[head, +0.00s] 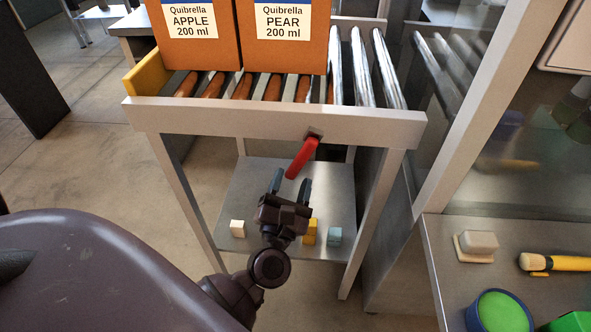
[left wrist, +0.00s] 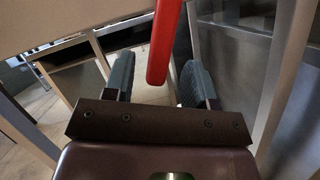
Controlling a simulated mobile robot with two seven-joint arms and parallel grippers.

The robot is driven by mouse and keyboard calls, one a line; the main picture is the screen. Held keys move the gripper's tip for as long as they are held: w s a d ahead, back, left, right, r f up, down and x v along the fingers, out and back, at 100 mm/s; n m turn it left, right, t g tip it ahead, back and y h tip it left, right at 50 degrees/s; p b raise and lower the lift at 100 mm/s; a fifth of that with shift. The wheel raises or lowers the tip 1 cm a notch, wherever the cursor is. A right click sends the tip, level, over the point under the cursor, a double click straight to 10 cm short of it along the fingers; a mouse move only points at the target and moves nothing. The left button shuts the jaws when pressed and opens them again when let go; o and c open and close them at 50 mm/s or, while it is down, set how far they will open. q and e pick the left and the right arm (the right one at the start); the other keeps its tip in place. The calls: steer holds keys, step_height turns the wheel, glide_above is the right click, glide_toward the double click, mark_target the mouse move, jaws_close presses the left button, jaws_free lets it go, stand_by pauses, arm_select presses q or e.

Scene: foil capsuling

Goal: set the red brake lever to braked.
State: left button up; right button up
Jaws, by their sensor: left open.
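The red brake lever (head: 302,158) hangs from a pivot on the front rail of the roller stand, its free end slanting down and to the left. My left gripper (head: 290,186) is open just below the lever in the head view, fingers pointing up. In the left wrist view the lever (left wrist: 164,45) comes down from the top, and its rounded lower end is seen between the two open fingers (left wrist: 155,78). I cannot tell whether a finger touches it. My right gripper is not in view.
Two orange boxes, Apple (head: 193,35) and Pear (head: 285,36), stand on the rollers (head: 385,70). Small blocks lie on the lower shelf (head: 245,190). Stand legs flank my gripper.

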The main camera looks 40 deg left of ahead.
arm_select(q)
steer(key=v, duration=0.7)
steer(key=shift+s+d+f, duration=0.15)
steer(key=shift+s, duration=0.15)
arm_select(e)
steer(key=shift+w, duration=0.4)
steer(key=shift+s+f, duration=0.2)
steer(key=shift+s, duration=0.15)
